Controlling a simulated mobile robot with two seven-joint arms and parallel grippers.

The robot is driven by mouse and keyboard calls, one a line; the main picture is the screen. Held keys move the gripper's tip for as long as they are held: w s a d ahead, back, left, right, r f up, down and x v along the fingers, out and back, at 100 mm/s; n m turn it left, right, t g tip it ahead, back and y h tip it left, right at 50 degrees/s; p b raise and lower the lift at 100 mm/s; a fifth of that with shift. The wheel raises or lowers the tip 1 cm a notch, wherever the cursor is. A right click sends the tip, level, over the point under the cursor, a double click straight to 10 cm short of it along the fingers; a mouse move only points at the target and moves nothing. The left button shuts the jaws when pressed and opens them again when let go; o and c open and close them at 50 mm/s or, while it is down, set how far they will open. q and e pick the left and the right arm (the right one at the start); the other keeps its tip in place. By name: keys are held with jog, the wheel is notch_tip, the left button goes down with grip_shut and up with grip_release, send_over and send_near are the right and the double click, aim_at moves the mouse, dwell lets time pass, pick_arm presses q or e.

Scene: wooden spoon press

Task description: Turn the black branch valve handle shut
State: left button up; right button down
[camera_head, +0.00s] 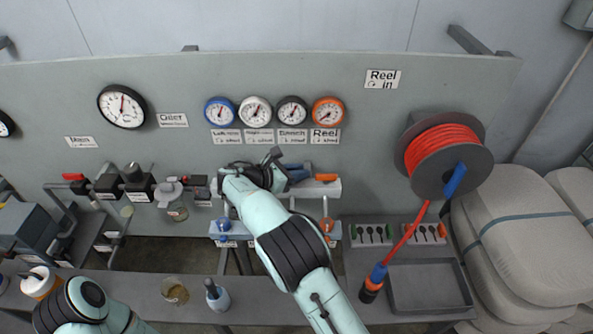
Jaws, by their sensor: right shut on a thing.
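My right arm reaches up from the bottom right to the valve manifold (331,189) under the row of gauges. My right gripper (277,160) is shut at the manifold, below the black-rimmed gauge (292,110). It appears to be shut on the black branch valve handle, but gripper and wrist hide most of that handle, so its angle cannot be told. An orange handle (327,177) shows just right of the gripper. My left arm shows only in part at the lower left, with its gripper out of view.
Blue (220,111), white (255,111) and orange (328,111) gauges hang beside the black one. A red hose reel (438,150) stands at right, its hose ending near a grey tray (428,287). A jar (174,291) and a blue-grey bottle (217,295) stand on the front bench.

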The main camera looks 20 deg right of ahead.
jog(key=shift+d+r+m+g+h, duration=0.1)
jog(key=shift+m+g+h, duration=0.2)
jog(key=shift+m+g, duration=0.35)
jog(key=c, duration=1.1)
grip_release()
jog(key=shift+c, duration=0.2)
jog(key=v, duration=1.3)
jog(key=shift+s+r, duration=0.1)
